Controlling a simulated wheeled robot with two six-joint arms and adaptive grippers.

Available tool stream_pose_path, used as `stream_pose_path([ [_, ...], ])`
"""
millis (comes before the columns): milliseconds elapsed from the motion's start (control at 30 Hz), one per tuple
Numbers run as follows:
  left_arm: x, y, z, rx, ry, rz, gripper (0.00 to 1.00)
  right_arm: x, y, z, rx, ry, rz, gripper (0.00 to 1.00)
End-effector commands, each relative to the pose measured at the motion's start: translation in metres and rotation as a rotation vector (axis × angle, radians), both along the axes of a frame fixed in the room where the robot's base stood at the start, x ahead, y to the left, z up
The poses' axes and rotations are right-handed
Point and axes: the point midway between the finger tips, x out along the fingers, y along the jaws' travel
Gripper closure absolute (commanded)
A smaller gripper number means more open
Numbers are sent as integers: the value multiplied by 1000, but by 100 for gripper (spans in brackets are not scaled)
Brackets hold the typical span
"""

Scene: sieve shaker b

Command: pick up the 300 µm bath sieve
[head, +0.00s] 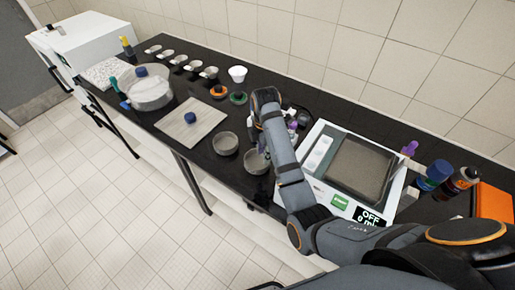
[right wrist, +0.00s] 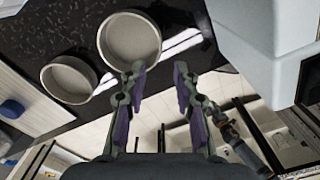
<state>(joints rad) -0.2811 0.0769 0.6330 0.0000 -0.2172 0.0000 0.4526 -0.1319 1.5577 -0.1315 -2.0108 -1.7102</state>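Two round, shallow grey dishes that look like sieves stand near the table's front edge in the head view: the left dish (head: 225,144) and the right dish (head: 257,162), partly covered by my arm. They also show in the right wrist view, as the smaller dish (right wrist: 69,80) and the larger dish (right wrist: 130,42). I cannot read a 300 µm label on either. My right gripper (right wrist: 158,76) is open and empty, its purple-padded fingers apart beside the larger dish's rim. In the head view my right wrist mostly hides it. I cannot make out my left gripper.
A balance (head: 355,170) reading OFF stands right of my right arm, with bottles (head: 433,176) beyond. A pale square board (head: 206,112) with a blue knob, a large round pan (head: 148,97) and a row of small handled dishes (head: 181,60) are to the left.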

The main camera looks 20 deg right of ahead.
Motion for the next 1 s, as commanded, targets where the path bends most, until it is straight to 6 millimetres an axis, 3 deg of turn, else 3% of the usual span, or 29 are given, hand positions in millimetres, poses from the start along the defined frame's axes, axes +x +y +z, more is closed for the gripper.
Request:
stream_pose_path([
  [100,11,-2,1,-3,-14,1,60,0,0,0,1,1,-1,70],
  [167,6,-1,0,-2,-8,0,60,0,0,-1,1,0,-1,70],
  [267,-13,0,-9,1,21,1,60,-1,0,-8,1,0,-1,70],
  [433,-45,5,-38,6,68,1,60,-1,0,-38,0,0,-2,70],
  [500,-49,5,-22,6,74,1,60,-2,0,-41,-1,4,-2,70],
  [633,-39,5,-20,6,59,0,60,-1,1,-53,0,0,-2,70],
  [800,-8,4,-6,4,11,-1,60,-4,3,-66,0,6,-2,70],
  [1000,-12,3,1,4,18,0,60,-3,5,-99,1,3,-2,70],
])
